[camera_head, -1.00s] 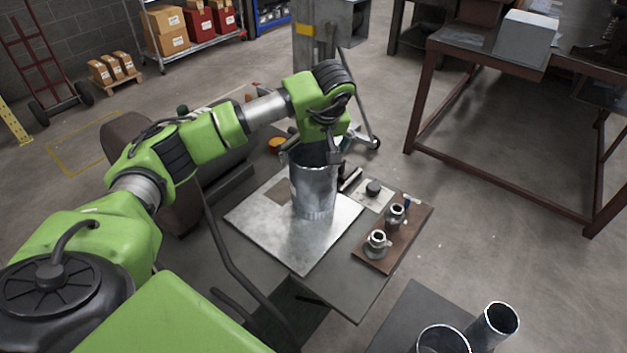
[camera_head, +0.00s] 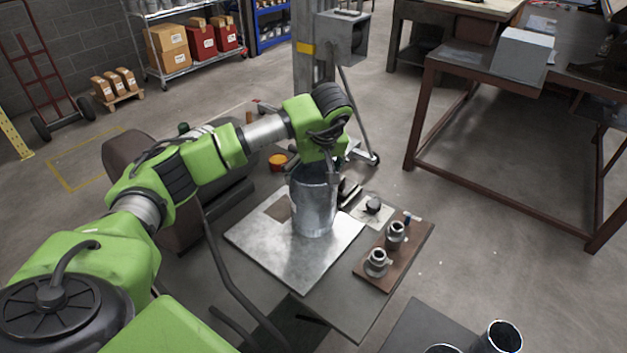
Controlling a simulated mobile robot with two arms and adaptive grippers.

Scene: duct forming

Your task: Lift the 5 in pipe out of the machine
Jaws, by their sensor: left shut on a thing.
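The shiny grey metal pipe (camera_head: 314,215) is upright at the middle of the view, over the square bare metal sheet (camera_head: 295,262) on the dark work table. I cannot tell whether its bottom edge touches the sheet. My left gripper (camera_head: 317,170) reaches down from above at the pipe's top rim and is shut on it; the fingers are partly hidden by my wrist. My right gripper is not in view. No forming machine can be clearly made out around the pipe.
A brown board (camera_head: 394,252) with two metal fittings lies right of the sheet. Two open pipes, one an upright cylinder (camera_head: 500,338), stand at the bottom right edge. A grey column (camera_head: 304,60) rises behind the pipe. A brown-framed bench (camera_head: 415,115) stands right; open floor lies between.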

